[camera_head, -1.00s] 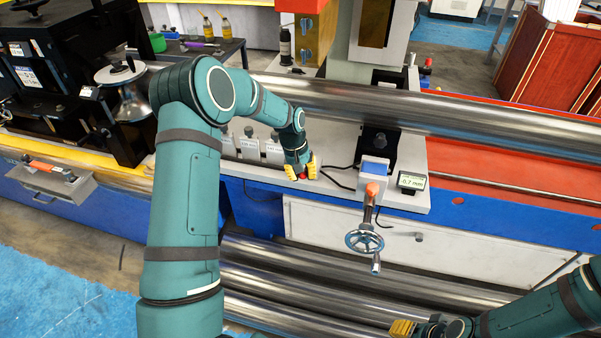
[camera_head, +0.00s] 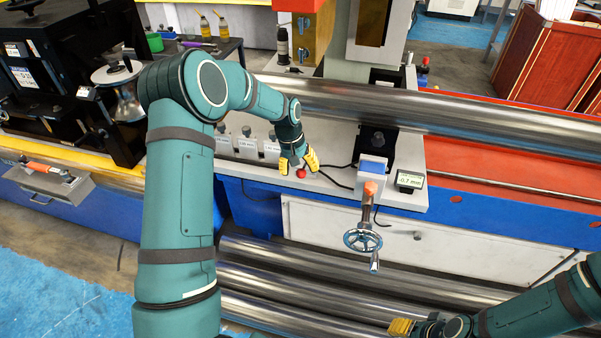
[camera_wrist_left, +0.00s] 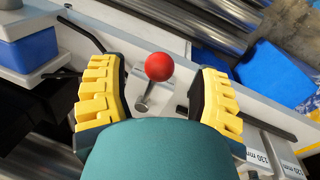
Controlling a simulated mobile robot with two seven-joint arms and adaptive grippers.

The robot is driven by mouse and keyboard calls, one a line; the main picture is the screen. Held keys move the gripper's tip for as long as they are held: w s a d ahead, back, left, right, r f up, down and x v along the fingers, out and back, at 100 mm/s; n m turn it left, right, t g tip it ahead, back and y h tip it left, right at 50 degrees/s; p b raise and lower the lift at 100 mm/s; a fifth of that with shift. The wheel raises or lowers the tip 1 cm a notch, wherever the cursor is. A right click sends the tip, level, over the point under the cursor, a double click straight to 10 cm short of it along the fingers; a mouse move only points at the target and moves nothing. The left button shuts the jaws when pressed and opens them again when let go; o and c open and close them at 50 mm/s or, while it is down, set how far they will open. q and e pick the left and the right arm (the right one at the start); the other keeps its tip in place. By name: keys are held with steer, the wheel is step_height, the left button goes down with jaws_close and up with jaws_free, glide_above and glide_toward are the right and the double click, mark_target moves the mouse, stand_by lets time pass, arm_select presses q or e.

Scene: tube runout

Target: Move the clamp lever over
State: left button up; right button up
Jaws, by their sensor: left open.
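The clamp lever shows in the left wrist view as a metal rod (camera_wrist_left: 146,98) with a red ball knob (camera_wrist_left: 158,67) on its end. In the head view its red knob (camera_head: 301,173) is on the pale machine ledge. My left gripper (camera_head: 298,166) is open above the lever. In the left wrist view the yellow fingers of my left gripper (camera_wrist_left: 157,95) stand on either side of the rod and knob, with gaps on both sides. The lever's base is partly hidden by the gripper. My right gripper (camera_head: 401,327) is low at the right, far from the lever, and its fingers are too small to read.
Labelled blocks (camera_head: 247,146) stand left of the lever. A black cable (camera_head: 338,180) lies to its right. A handwheel (camera_head: 362,239) and a small display (camera_head: 409,181) are further right. A long steel tube (camera_head: 450,108) runs behind. Several tubes (camera_head: 290,278) lie below the ledge.

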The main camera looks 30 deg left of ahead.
arm_select(q)
step_height(320, 180, up, 10)
steer(key=a, duration=0.1)
steer(key=shift+s+a+f, duration=0.2)
steer(key=shift+s+a, duration=0.1)
steer(key=shift+s, duration=0.15)
steer(key=shift+f, duration=0.1)
